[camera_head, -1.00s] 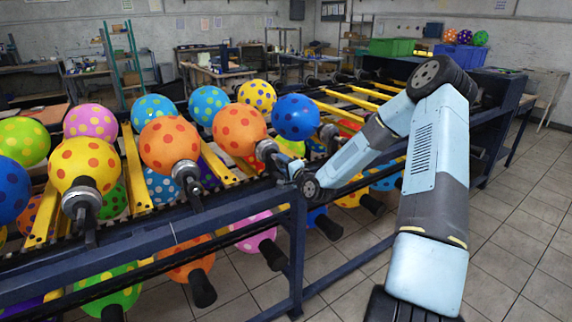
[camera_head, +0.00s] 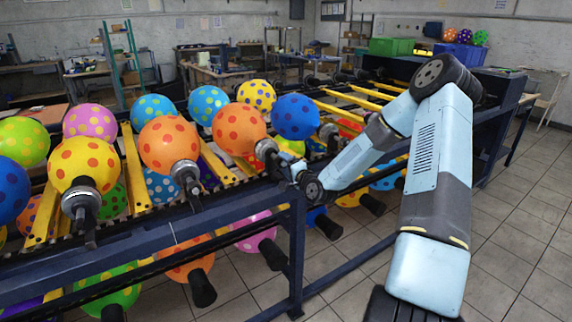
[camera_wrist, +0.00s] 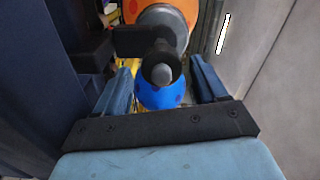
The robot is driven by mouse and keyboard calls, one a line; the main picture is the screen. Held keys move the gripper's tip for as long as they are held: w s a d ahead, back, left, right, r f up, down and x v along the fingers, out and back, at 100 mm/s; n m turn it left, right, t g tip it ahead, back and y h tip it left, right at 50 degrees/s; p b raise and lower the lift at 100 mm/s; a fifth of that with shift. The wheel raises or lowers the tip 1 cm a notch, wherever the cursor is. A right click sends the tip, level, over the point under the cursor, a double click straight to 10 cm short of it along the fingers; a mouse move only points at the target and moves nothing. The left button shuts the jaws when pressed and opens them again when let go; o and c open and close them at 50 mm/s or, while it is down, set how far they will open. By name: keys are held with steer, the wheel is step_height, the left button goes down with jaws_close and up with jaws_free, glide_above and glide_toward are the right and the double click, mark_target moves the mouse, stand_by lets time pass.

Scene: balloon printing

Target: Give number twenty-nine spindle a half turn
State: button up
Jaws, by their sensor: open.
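An orange balloon with red dots (camera_head: 239,127) sits on a spindle with a metal collar (camera_head: 265,148) on the rack's near side. My gripper (camera_head: 287,168) is at this spindle's outer end. In the wrist view, the dark spindle end with its round knob (camera_wrist: 161,73) lies between my two blue fingers (camera_wrist: 162,88). The fingers are open, with gaps on both sides of the knob. The orange balloon (camera_wrist: 168,14) shows behind it. No spindle number is readable.
Other balloons on spindles stand close by, such as an orange one (camera_head: 169,144) to the left and a blue one (camera_head: 295,116) behind. The dark blue rack rail (camera_head: 180,229) runs below the spindles. Tiled floor (camera_head: 520,215) is clear at the right.

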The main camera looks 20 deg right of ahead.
steer(key=v, duration=1.2)
steer(key=shift+s+d, duration=0.2)
steer(key=w+a+n, duration=0.1)
steer(key=w+n, duration=0.3)
steer(key=n, duration=0.1)
steer(key=w+a+n, duration=0.2)
steer(key=w+n, duration=0.3)
steer(key=n, duration=0.1)
steer(key=w+a+n, duration=0.2)
steer(key=w+n, duration=0.2)
steer(key=n, duration=0.1)
steer(key=shift+w+r, duration=0.15)
steer(key=shift+r, duration=0.05)
steer(key=shift+c, duration=0.4)
